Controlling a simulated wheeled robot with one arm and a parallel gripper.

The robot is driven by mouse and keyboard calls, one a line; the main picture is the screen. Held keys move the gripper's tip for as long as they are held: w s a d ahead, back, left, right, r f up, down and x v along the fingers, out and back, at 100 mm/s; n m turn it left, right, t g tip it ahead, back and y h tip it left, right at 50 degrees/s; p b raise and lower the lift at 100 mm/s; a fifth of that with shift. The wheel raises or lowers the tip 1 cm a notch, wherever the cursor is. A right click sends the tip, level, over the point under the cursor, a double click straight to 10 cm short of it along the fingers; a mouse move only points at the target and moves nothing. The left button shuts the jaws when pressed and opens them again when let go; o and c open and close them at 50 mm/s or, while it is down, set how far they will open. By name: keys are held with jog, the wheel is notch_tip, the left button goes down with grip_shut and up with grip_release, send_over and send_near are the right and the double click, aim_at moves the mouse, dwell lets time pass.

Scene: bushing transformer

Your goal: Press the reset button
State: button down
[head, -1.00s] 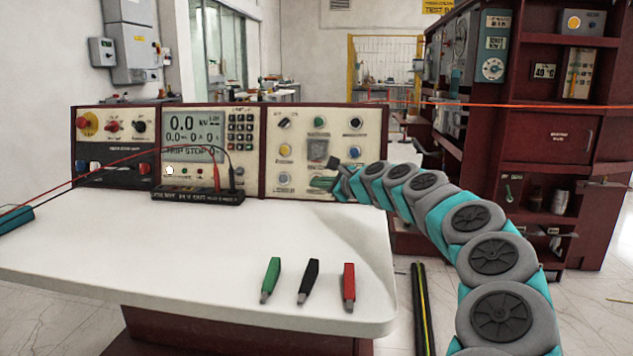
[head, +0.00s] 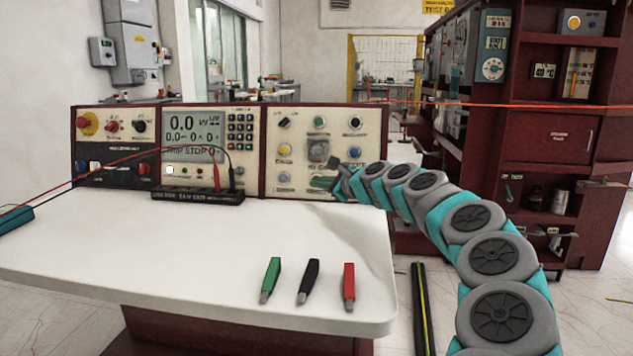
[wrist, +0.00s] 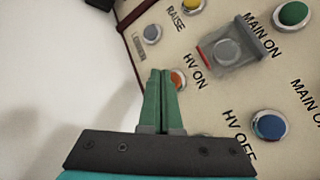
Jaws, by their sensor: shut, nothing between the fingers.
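My gripper (wrist: 163,78) is shut and empty, its green fingers together. In the wrist view the tips are just left of an orange-red button (wrist: 179,79) beside the HV ON label and hide part of it; contact cannot be told. A grey button (wrist: 227,51) sits under a clear cover nearby. A green button (wrist: 293,13) is by MAIN ON, a blue one (wrist: 268,126) by HV OFF. I read no reset label. In the head view my gripper (head: 320,183) is at the lower part of the right-hand control panel (head: 268,150).
The white desk (head: 200,250) carries green (head: 271,280), black (head: 309,281) and red (head: 349,287) clips near its front. A black terminal block (head: 198,195) with cables stands before the panels. A dark red cabinet (head: 545,165) stands at the right.

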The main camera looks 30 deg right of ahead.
jog(key=shift+w, duration=0.1)
dwell(0.6)
jog(key=shift+w+d+f+p, duration=0.1)
jog(key=shift+w+d+p, duration=0.15)
jog(key=shift+p, duration=0.1)
jog(key=shift+w+d+f, duration=0.1)
jog(key=shift+w+d, duration=0.15)
jog(key=shift+w, duration=0.1)
dwell(0.8)
jog(key=shift+s+a+p, duration=0.1)
jog(key=shift+p, duration=0.2)
jog(key=shift+s+a+r+p, duration=0.2)
jog(key=shift+s+a+p, duration=0.2)
jog(key=shift+s, duration=0.2)
jog(key=shift+s+a+r+p, duration=0.3)
jog(key=shift+s+a, duration=0.2)
jog(key=shift+s, duration=0.25)
jog(key=shift+s+a+r+p, duration=0.25)
jog(key=shift+s+a, duration=0.25)
jog(key=shift+s, duration=0.25)
jog(key=shift+s+a, duration=0.35)
jog(key=shift+s, duration=0.15)
